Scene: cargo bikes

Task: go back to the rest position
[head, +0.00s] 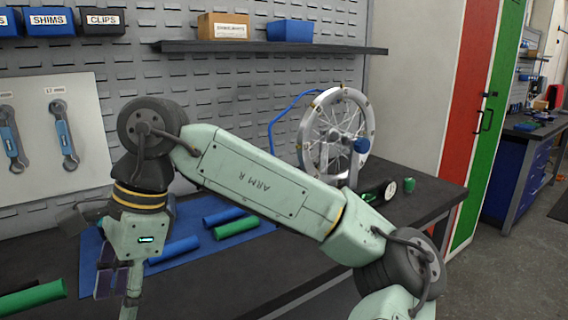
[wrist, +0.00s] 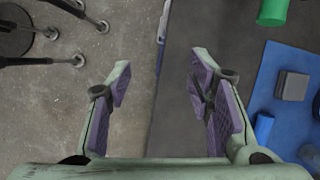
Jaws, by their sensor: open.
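My gripper (wrist: 160,95) is open and empty in the wrist view, its two purple-padded fingers spread apart. It hangs over the front edge of the dark workbench, with concrete floor below on the left. In the head view my gripper (head: 118,285) points down at the left, in front of the blue mat. My arm spans the middle of the head view and hides part of the bench.
A blue mat (wrist: 268,92) holds blue and green cylinders and a grey block (wrist: 292,86). A green cylinder (head: 32,297) lies at the lower left. A wheel (head: 334,132) stands on the bench behind my arm. A shelf (head: 270,48) runs above.

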